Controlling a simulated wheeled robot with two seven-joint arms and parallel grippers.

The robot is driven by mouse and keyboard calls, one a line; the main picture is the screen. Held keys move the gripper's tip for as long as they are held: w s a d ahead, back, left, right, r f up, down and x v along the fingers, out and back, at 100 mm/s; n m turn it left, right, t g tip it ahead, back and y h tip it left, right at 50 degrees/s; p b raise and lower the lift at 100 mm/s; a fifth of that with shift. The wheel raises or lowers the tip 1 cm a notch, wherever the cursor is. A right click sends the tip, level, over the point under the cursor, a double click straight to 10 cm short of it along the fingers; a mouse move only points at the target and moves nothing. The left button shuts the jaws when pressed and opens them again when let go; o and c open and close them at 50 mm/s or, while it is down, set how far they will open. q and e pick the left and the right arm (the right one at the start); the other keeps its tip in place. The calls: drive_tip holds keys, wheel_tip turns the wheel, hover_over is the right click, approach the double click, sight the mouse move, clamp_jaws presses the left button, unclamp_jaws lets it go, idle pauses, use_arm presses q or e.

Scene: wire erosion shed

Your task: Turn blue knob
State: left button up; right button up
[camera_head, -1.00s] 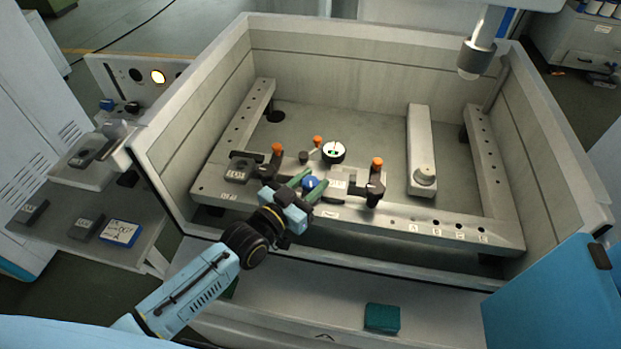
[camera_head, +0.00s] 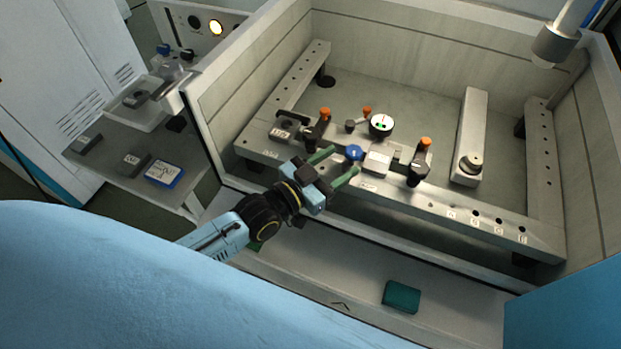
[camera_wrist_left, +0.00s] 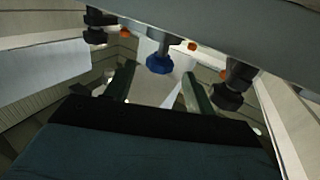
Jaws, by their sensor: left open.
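The blue knob (camera_head: 353,153) sits on the front rail of the metal fixture frame, beside a small light block. It also shows in the left wrist view (camera_wrist_left: 159,64), ahead of the fingers and a little above the gap between them. My left gripper (camera_head: 339,162) is open, with its two green fingers spread. Its fingertips are close to the knob on the near left side, and nothing is between them. In the left wrist view the fingers (camera_wrist_left: 158,83) point toward the knob. I cannot tell whether they touch it. My right gripper is not in view.
Orange-topped clamps (camera_head: 324,116) and (camera_head: 424,144) flank the knob on the rail. A round dial gauge (camera_head: 381,125) stands just behind it. A green block (camera_head: 401,296) lies on the ledge in front.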

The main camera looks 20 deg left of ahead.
use_arm(q)
drive_tip(key=v, duration=0.8)
drive_tip(key=shift+s, duration=0.15)
idle(1.4)
